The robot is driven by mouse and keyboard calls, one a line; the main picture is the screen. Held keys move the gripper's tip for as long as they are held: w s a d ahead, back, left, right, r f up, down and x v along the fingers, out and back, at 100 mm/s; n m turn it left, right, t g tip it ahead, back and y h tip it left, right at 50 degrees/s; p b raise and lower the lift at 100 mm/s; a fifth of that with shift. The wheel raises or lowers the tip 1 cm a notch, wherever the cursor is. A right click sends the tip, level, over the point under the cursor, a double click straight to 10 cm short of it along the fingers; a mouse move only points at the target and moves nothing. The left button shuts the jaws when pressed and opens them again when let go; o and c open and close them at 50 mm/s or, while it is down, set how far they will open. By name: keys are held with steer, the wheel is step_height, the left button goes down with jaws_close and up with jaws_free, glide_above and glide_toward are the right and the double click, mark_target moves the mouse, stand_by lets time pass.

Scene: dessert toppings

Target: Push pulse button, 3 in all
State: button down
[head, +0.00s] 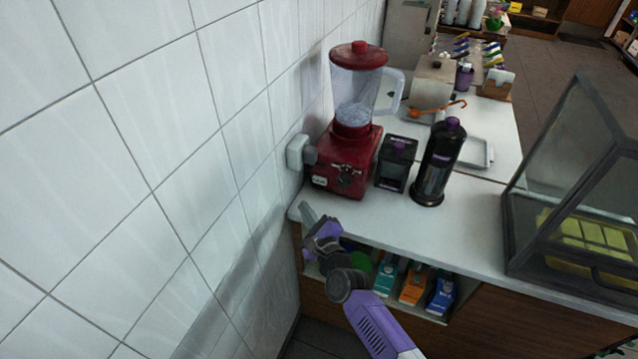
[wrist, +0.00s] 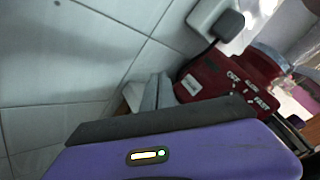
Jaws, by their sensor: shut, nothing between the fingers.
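The red blender (head: 345,160) stands on the white counter against the tiled wall, with a clear jar and a red lid. Its front control panel has a small light label and dark controls in the head view. In the wrist view the red base (wrist: 222,78) shows several small buttons with white lettering; one label reads FAST. I cannot tell which button is pulse. My gripper (head: 304,209) is shut and empty, at the counter's front left corner, below and left of the panel. Its grey fingers (wrist: 152,94) appear near the base's left edge in the wrist view, apparently apart from the buttons.
A white wall socket with a plug (head: 298,152) is left of the blender. A dark box (head: 396,163) and a black bottle (head: 438,163) stand to its right. A glass case (head: 575,190) is further right. Colored cartons (head: 411,284) fill the shelf below.

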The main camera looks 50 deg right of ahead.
mark_target(313, 180)
steer(key=d+b, duration=0.1)
steer(key=d, duration=0.1)
steer(key=w+d+b, duration=0.1)
steer(key=d+b, duration=0.1)
steer(key=w+d+b, duration=0.1)
steer(key=d, duration=0.1)
steer(key=shift+f, duration=0.15)
steer(key=shift+w+d+b, duration=0.25)
steer(key=shift+d+b, duration=0.25)
steer(key=shift+d, duration=0.05)
steer(key=shift+d, duration=0.1)
stand_by(1.4)
steer(key=shift+w+d, duration=0.15)
steer(key=shift+d, duration=0.15)
steer(key=shift+w+d+b, duration=0.15)
steer(key=shift+d+b, duration=0.25)
steer(key=shift+b, duration=0.15)
stand_by(0.7)
steer(key=shift+a, duration=0.1)
steer(key=shift+s+a+p, duration=0.35)
steer(key=shift+a+p, duration=0.3)
steer(key=shift+a, duration=0.05)
